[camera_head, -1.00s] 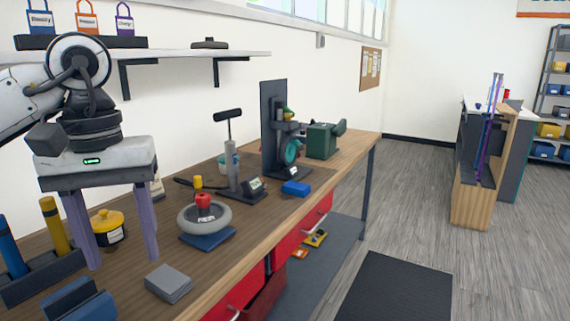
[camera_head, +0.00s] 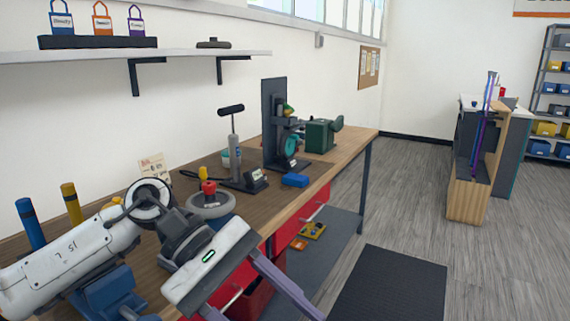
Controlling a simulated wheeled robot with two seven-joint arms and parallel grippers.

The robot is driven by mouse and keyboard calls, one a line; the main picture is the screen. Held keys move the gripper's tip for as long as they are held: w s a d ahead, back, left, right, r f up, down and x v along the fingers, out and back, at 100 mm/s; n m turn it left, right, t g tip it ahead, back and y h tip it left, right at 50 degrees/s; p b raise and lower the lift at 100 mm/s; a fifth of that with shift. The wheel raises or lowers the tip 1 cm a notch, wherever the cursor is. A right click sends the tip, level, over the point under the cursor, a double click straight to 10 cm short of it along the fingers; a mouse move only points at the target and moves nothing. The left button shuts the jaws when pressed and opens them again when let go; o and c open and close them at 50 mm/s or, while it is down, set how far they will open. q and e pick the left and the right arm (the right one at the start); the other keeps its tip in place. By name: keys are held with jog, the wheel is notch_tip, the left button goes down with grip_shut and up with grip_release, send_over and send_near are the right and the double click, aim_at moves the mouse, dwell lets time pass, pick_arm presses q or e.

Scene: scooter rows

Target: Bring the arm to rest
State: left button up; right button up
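My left arm comes in from the lower left over the front of the workbench (camera_head: 334,160). Its gripper (camera_head: 262,308) is tilted, pointing down and right past the bench's front edge. Its two purple fingers stand apart with nothing visible between them, and their lower parts reach the bottom of the picture. My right gripper is not in view.
A grey wheel (camera_head: 212,207) with a red knob stands behind the gripper, partly hidden. A pump (camera_head: 236,160), a dark press stand (camera_head: 275,120) and a blue block (camera_head: 295,180) stand farther along. Red drawers (camera_head: 314,208) are below.

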pick_arm(q)
jog(key=w+d+r+n+t+h, duration=0.1)
jog(key=d+r+n+t+h, duration=0.15)
jog(key=n+h, duration=0.45)
jog(key=w+d+r+n+t+h, duration=0.15)
jog(key=d+n+h, duration=0.3)
jog(key=n, duration=0.45)
jog(key=w+a+f+n+t+y, duration=0.45)
jog(key=f+n+t, duration=0.35)
jog(key=n, duration=0.6)
jog(key=w+a+f+n+t+y, duration=0.35)
jog(key=a+f+n+t, duration=0.3)
jog(key=n+t, duration=0.55)
jog(key=s+a+f+n+g+y, duration=0.2)
jog(key=s+a+f+n+y, duration=0.15)
jog(key=f+n, duration=0.35)
jog(key=s+a+f+n+g+y, duration=0.2)
jog(key=a+f+n+g+y, duration=0.25)
jog(key=f, duration=0.55)
jog(key=s+a+f+n+g+y, duration=0.3)
jog(key=s+f+n, duration=0.5)
jog(key=s+f, duration=0.6)
jog(key=shift+s+a+n+g, duration=0.35)
jog(key=shift+s+a+g, duration=0.1)
jog(key=shift+s+a, duration=0.4)
jog(key=shift+f, duration=0.1)
